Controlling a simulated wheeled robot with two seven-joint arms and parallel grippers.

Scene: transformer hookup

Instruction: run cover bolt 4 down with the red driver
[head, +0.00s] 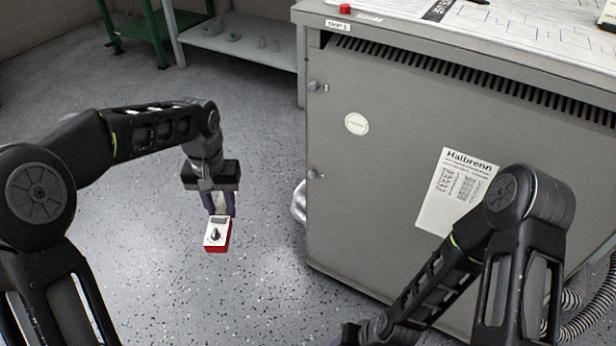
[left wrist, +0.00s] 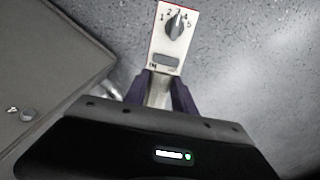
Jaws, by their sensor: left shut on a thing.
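My left gripper (head: 219,205) is shut on the red driver (head: 217,236), a red body with a white face, black dial and small display. The driver hangs over open floor, left of the grey cabinet and apart from it. In the left wrist view the driver (left wrist: 173,38) juts out beyond the fingers, and its dial is numbered 1 to 5. Two cover bolts show on the cabinet's left edge, an upper one (head: 314,86) marked 1 and a lower one (head: 315,174). I cannot make out which bolt is 4. My right gripper (head: 352,335) is partly cut off at the bottom edge.
The grey cabinet cover (head: 390,130) fills the right side, with a paper sheet (head: 457,190) and a round sticker (head: 356,124). A red button (head: 345,9) is on its top edge. Corrugated hoses (head: 590,310) lie at lower right. The floor at left is clear.

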